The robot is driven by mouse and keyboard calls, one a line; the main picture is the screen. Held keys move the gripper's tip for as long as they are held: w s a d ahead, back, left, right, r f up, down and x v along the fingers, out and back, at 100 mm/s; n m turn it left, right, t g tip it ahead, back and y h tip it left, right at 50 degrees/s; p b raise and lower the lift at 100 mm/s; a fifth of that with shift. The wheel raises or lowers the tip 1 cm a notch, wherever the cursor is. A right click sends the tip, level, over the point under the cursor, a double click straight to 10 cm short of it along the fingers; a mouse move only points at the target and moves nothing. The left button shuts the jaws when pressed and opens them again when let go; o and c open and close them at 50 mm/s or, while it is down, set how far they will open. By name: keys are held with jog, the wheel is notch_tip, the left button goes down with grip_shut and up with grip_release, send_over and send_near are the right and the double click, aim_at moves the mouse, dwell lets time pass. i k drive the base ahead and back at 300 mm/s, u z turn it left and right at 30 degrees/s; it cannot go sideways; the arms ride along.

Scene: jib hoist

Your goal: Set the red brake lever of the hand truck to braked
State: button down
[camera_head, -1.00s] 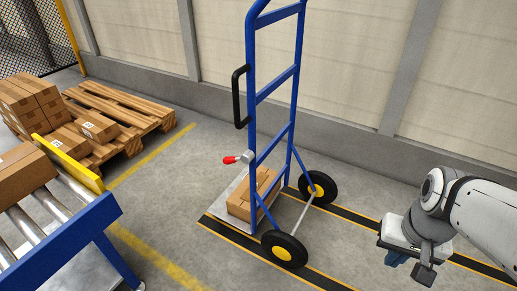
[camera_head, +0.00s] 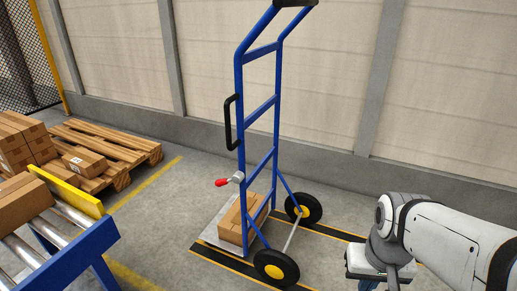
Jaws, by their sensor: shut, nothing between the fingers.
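The blue hand truck (camera_head: 239,130) stands upright in the middle of the view, with a cardboard box (camera_head: 231,226) on its metal toe plate. Its red-tipped brake lever (camera_head: 222,183) sticks out to the left from a grey pivot on the near upright, roughly level or slightly down. My gripper (camera_head: 378,284) is at the lower right, right of the hand truck's wheels and well apart from the lever. It is shut and empty. Its fingertips are partly cut off by the bottom edge of the view.
A roller conveyor (camera_head: 88,246) with a blue frame and yellow guard stands at the lower left. Behind it, a wooden pallet (camera_head: 120,143) carries several boxes. A wall (camera_head: 330,80) runs behind the hand truck. Grey floor is clear between conveyor and hand truck.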

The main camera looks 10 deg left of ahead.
aim_at(237, 179)
jog(key=u, duration=0.35)
jog(key=i, duration=0.85)
jog(key=z, duration=0.1)
